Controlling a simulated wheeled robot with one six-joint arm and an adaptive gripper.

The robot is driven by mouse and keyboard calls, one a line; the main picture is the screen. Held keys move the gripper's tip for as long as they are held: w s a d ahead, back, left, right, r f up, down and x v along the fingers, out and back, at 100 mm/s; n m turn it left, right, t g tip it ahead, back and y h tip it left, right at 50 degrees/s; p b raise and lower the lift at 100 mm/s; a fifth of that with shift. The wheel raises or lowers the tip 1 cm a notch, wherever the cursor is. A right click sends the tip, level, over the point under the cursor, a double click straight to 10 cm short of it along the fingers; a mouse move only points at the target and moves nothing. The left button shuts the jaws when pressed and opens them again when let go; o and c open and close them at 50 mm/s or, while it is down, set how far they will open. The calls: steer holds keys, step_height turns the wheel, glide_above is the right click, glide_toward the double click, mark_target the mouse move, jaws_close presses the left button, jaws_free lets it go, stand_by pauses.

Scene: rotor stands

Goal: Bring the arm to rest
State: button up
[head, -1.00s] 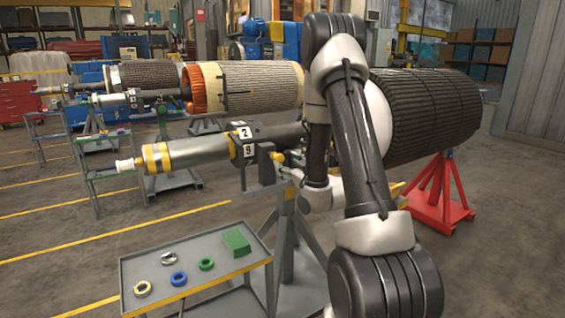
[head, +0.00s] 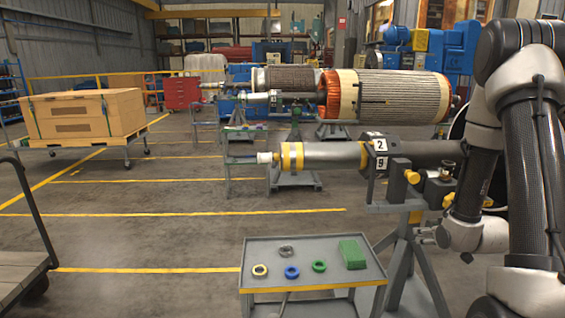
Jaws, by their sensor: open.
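My arm (head: 538,150) stands folded at the right side of the head view, partly cut off by the edge. Its dark links and pale joints cover part of the near rotor. My gripper is not visible; it is hidden or outside the picture. The near rotor's grey shaft (head: 335,155) points left, with yellow bands and a white tip. It rests on a grey stand (head: 405,262), beside a plate marked 2 and 9.
A grey tray cart (head: 262,250) in front holds a yellow ring (head: 260,270), a blue ring (head: 292,272), a green ring (head: 319,266), a grey ring (head: 286,250) and a green block (head: 352,254).

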steer(key=s+f+m+g, duration=0.1)
steer(key=s+g, duration=0.4)
steer(key=s, duration=0.2)
steer(key=s+a+r+m+g, duration=0.2)
steer(key=s+a+r+g, duration=0.15)
steer(key=s+r, duration=0.6)
steer(key=s+a+r, duration=0.4)
steer(key=s+r, duration=0.2)
steer(key=r, duration=0.2)
steer(key=s+a+r+n+t, duration=0.1)
steer(key=s+a+r, duration=0.2)
steer(key=s+r, duration=0.3)
step_height(320, 180, up, 2)
steer(key=shift+a, duration=0.35)
steer(key=shift+w+a+r+t, duration=0.1)
steer(key=shift+a+r+t, duration=0.15)
steer(key=shift+r+t, duration=0.15)
steer(key=shift+c, duration=0.3)
